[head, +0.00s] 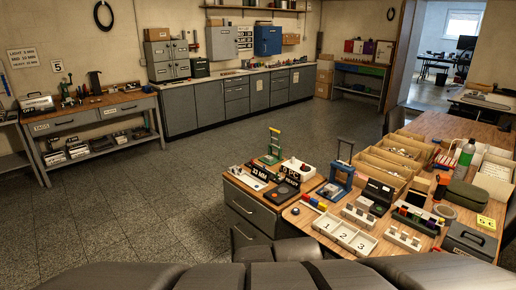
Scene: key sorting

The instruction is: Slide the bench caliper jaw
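I cannot tell for sure which item is the bench caliper. A blue upright frame with a black handle (338,179) stands on the near right workbench. A green upright frame (274,150) stands on the lower grey cabinet to its left. My gripper is not in view.
The wooden workbench (489,133) at right is crowded: open cardboard bins (385,165), a numbered white tray (337,234), a grey toolbox (468,241), a green bottle (465,157). Grey floor (130,215) is clear at left and centre. Grey cabinets (209,103) line the back wall.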

